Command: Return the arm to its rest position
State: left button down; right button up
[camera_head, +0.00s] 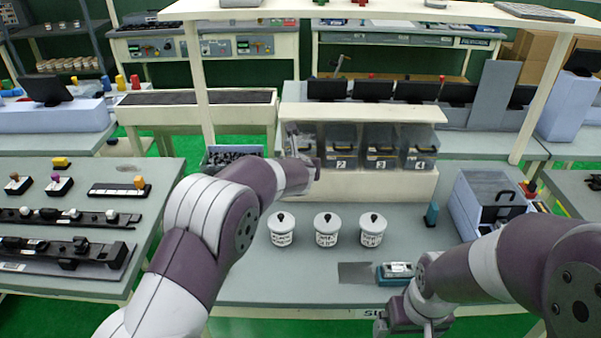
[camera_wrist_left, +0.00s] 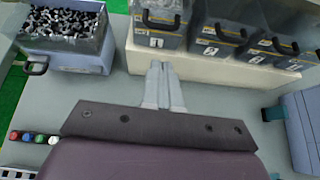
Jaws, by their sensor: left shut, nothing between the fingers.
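My left gripper (camera_head: 312,165) is raised in front of the shelf's leftmost bin. In the left wrist view its two fingers (camera_wrist_left: 163,85) are together with nothing between them. They point toward the bin shelf, near the front of the leftmost bin (camera_wrist_left: 158,25). My right gripper (camera_head: 415,315) is low at the front edge of the table, partly hidden by its own arm. Its fingers are not clear enough to tell open from shut.
Numbered bins (camera_head: 379,148) stand on a cream shelf (camera_head: 370,186). An open bin of dark clips (camera_wrist_left: 65,60) is to its left. Three white lidded cups (camera_head: 327,232), a teal-and-white device (camera_head: 396,271) and a blue-grey case (camera_head: 490,200) stand on the grey table (camera_head: 260,290).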

pick_arm(q)
jog(key=r+v, duration=0.1)
jog(key=v, duration=0.5)
jog(key=s+d+f+m+g+h, duration=0.15)
jog(key=s+f+m, duration=0.25)
jog(key=m, duration=0.6)
jog(key=s+f+m+g+h, duration=0.25)
jog(key=s+f+m, duration=0.2)
jog(key=m, duration=0.55)
jog(key=s+a+f+m+g+y, duration=0.2)
jog(key=s+a+m, duration=0.6)
jog(key=s, duration=0.4)
jog(key=s+a+f+m+g+y, duration=0.2)
jog(key=s+a+m+g, duration=0.2)
jog(key=s+a+m, duration=0.4)
jog(key=s+a, duration=0.2)
jog(key=s, duration=0.3)
jog(key=shift+s+a+g+b, duration=0.25)
jog(key=shift+g+b, duration=0.05)
jog(key=shift+b, duration=0.1)
